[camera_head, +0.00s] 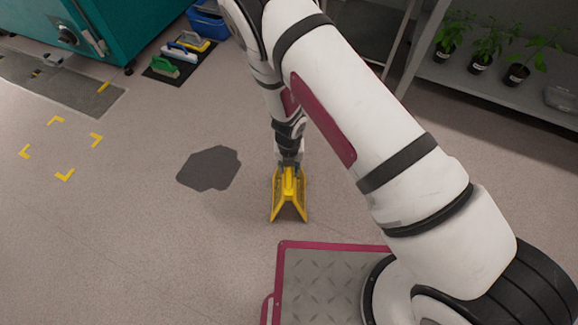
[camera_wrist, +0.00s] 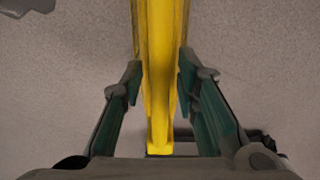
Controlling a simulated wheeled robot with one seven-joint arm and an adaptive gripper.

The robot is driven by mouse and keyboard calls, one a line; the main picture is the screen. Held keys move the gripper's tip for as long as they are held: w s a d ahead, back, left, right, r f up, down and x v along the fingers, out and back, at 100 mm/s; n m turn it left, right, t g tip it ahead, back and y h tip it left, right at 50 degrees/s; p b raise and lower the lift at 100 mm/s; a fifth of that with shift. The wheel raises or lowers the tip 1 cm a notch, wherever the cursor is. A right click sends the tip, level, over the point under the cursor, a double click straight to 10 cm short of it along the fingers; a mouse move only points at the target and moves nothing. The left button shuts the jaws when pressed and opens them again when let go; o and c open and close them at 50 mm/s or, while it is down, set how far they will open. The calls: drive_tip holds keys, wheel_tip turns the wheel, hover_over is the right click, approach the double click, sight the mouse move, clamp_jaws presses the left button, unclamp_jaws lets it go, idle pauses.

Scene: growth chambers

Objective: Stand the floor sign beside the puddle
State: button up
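The yellow floor sign (camera_head: 290,204) is upright with its two legs spread like a tent. It is to the right of the dark puddle (camera_head: 209,167), with a strip of bare floor between them. Its feet look at or very near the floor; a small gap cannot be ruled out. My gripper (camera_head: 289,166) points down at the top of the sign. A corner of the puddle (camera_wrist: 25,7) shows at top left.
Yellow corner marks (camera_head: 64,175) lie on the floor at left. A dark mat (camera_head: 165,72) with brushes and a blue bin (camera_head: 207,22) are at the back. A shelf (camera_head: 475,82) with potted plants is at right. The floor around the puddle is clear.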

wheel_tip(320, 180, up, 12)
drive_tip(key=p, duration=0.5)
drive_tip(key=shift+r+p, duration=0.15)
drive_tip(key=shift+p, duration=0.15)
drive_tip(key=s+d+r+n+y, duration=0.1)
drive_tip(key=s+r+n, duration=0.1)
drive_tip(key=r+n, duration=0.65)
drive_tip(key=s+d+r+n+g+y, duration=0.1)
drive_tip(key=s+d+r+n+y, duration=0.15)
drive_tip(key=r, duration=1.15)
drive_tip(key=s+r+n+y, duration=0.1)
drive_tip(key=r+n, duration=0.5)
drive_tip(key=r, duration=0.5)
drive_tip(key=s+d+r+n+h, duration=0.1)
drive_tip(key=s+d+r+n, duration=0.2)
drive_tip(key=s+d+n, duration=0.3)
drive_tip(key=s+d+r+n+h, duration=0.2)
drive_tip(key=s+d+r+n, duration=0.2)
drive_tip(key=s, duration=0.5)
drive_tip(key=s+d+r+n+t+h, duration=0.1)
drive_tip(key=s+d+r+n, duration=0.3)
drive_tip(key=s+d+n, duration=0.4)
drive_tip(key=shift+s, duration=0.3)
